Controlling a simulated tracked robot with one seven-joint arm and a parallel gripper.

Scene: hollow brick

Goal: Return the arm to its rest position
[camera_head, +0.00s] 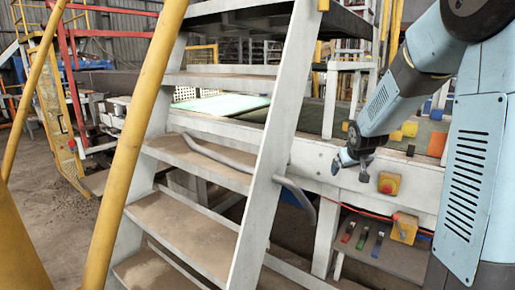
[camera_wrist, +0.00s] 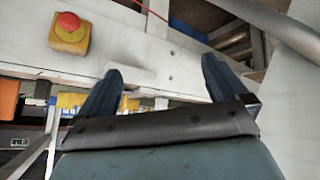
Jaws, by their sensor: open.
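My arm comes in from the top right of the head view, light blue with dark joints. My gripper (camera_head: 352,164) hangs at its end, in front of the white machine frame (camera_head: 310,158) and to the left of a yellow box with a red button (camera_head: 388,183). In the wrist view my gripper (camera_wrist: 163,85) shows two dark blue fingers set wide apart. Nothing is between them. The white frame lies beyond the fingers, and the yellow box with its red button (camera_wrist: 70,33) is at the upper left. I cannot tell whether the fingertips touch the frame.
A metal staircase (camera_head: 185,215) with a yellow handrail (camera_head: 130,150) stands left of my gripper. A grey pipe (camera_head: 300,197) crosses it. Coloured handles (camera_head: 362,238) and another yellow box (camera_head: 404,228) sit below. Several coloured blocks (camera_head: 409,128) lie on the machine. Open floor (camera_head: 45,220) shows at left.

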